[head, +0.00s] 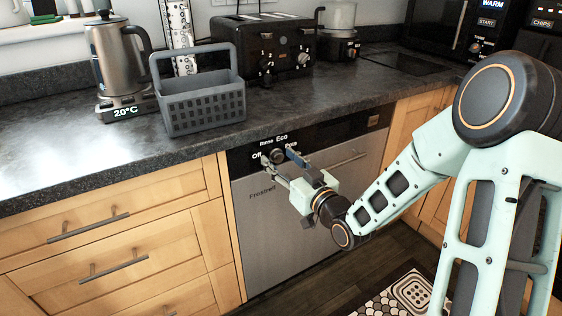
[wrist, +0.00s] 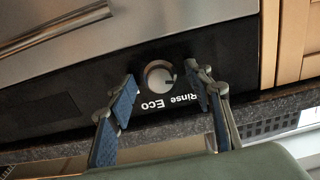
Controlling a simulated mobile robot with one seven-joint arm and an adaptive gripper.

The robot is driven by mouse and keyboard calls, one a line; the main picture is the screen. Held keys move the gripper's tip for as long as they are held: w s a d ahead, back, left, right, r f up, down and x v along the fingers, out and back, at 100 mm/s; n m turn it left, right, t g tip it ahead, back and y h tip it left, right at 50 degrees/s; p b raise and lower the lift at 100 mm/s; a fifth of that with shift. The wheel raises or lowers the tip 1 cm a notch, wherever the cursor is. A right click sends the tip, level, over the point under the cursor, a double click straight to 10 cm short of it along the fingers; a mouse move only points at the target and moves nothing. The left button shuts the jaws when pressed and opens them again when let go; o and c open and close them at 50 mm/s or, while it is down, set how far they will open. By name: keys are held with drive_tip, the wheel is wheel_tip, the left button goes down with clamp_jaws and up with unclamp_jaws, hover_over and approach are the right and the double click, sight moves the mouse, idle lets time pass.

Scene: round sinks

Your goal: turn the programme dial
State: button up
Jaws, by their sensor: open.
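The programme dial (wrist: 158,77) is a round knob with a pale face and dark ring on the dishwasher's black control strip. The labels "Rinse" and "Eco" beside it appear upside down in the wrist view. In the head view the dial (head: 277,156) shows between my fingers, near the labels "Off", "Rinse" and "Eco". My gripper (head: 279,160) is open in front of the strip. In the wrist view my gripper (wrist: 161,80) has one finger on each side of the dial, with gaps visible; contact cannot be told.
The silver dishwasher front (head: 285,215) has a long bar handle (head: 345,160) right of the dial. The dark worktop (head: 200,145) overhangs above. A grey basket (head: 203,105), a kettle (head: 116,60) and a black toaster (head: 262,48) stand on it. Wooden drawers (head: 120,235) are at left.

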drive_tip(key=c, duration=1.2)
drive_tip(key=shift+o, duration=0.2)
